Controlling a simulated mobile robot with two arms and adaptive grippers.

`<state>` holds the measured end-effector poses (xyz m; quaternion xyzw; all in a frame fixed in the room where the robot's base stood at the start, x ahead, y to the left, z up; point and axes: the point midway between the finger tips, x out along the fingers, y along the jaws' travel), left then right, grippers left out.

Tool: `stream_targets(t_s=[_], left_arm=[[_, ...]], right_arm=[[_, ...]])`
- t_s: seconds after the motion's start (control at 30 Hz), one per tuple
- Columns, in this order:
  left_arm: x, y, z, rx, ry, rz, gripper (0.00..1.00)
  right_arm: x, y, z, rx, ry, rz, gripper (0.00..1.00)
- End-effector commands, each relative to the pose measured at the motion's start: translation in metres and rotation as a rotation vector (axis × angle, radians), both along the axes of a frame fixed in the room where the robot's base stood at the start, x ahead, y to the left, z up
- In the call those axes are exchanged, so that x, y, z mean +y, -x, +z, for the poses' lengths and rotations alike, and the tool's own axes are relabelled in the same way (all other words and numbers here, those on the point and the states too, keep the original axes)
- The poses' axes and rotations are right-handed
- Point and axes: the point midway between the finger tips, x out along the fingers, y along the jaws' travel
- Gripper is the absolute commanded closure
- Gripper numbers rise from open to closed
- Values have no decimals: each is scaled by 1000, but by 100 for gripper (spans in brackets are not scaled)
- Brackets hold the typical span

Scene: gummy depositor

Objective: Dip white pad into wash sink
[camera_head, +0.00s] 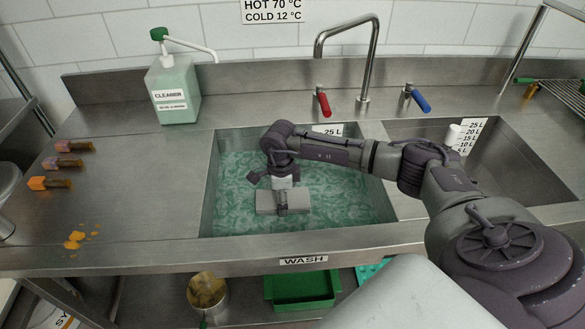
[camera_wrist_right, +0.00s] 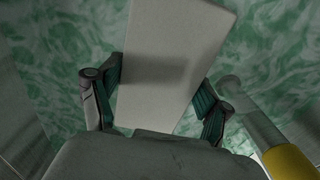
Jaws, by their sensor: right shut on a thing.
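The wash sink (camera_head: 382,205) is the left basin, labelled WASH on its front edge, and holds green, foamy-looking liquid (camera_head: 345,190). My right gripper (camera_head: 282,198) reaches down into this basin and is shut on the white pad (camera_head: 266,201). The pad is a flat, pale rectangular block and lies level at or close to the liquid's surface; whether it touches cannot be told. In the right wrist view the pad (camera_wrist_right: 175,50) sits between the two fingers (camera_wrist_right: 155,95), with green liquid behind it. My left gripper is not in view.
A faucet (camera_head: 367,60) with red (camera_head: 323,101) and blue (camera_head: 420,101) handles stands behind the sinks. A second basin (camera_head: 510,165) is at right. A cleaner bottle (camera_head: 173,92) stands at back left.

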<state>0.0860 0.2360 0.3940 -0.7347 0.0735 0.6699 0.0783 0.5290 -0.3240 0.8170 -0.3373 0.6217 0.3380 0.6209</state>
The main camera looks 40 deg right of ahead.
Motion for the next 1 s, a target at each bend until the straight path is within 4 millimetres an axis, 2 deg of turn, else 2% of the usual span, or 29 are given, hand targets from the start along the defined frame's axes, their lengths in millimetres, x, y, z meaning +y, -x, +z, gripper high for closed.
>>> stream_targets(t_s=[1.0], left_arm=[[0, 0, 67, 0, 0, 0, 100]], right_arm=[[0, 0, 105, -1, 0, 0, 50]])
